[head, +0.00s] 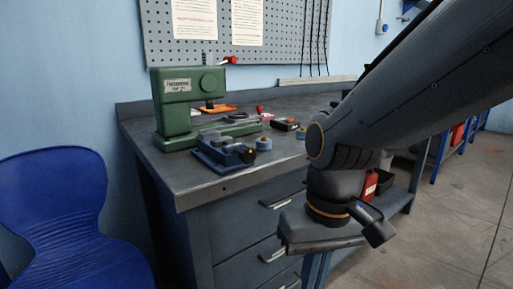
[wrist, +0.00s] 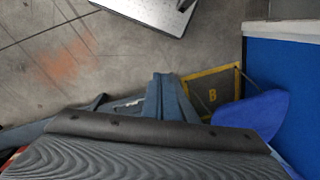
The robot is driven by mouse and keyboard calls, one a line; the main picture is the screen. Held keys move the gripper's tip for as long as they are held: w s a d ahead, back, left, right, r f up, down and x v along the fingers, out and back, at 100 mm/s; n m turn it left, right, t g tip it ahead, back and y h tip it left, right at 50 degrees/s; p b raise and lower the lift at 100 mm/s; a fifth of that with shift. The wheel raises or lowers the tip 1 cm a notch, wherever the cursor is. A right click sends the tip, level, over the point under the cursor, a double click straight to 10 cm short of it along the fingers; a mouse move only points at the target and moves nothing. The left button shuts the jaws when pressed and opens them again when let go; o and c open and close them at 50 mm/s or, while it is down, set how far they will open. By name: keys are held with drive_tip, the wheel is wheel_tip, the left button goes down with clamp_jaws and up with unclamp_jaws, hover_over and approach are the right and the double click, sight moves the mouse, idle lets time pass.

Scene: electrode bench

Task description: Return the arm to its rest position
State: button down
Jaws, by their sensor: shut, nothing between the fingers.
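My arm reaches in from the upper right of the head view and bends down at its elbow in front of the bench. My gripper (head: 308,236) hangs at the arm's lower end, in front of the bench drawers and below the bench top. It is shut and holds nothing. Its fingertips are hard to make out against the dark drawers. In the wrist view, dark ribbed and grey parts fill the bottom; I cannot tell which of them belong to my gripper.
The grey bench (head: 215,187) carries a green press (head: 174,105), a blue fixture (head: 222,152) and small parts. A blue chair (head: 55,215) stands at left. Open floor (head: 465,190) lies at right. The wrist view shows a yellow-framed square marked B (wrist: 212,95) on the floor.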

drive_tip(key=d+r+m+p, duration=0.2)
drive_tip(key=d+r+p, duration=0.8)
drive_tip(key=p, duration=1.1)
wheel_tip(320, 180, up, 2)
drive_tip(key=shift+d+r+m+h, duration=0.2)
drive_tip(key=shift+r+m+h, duration=0.05)
drive_tip(key=shift+m+h, duration=0.15)
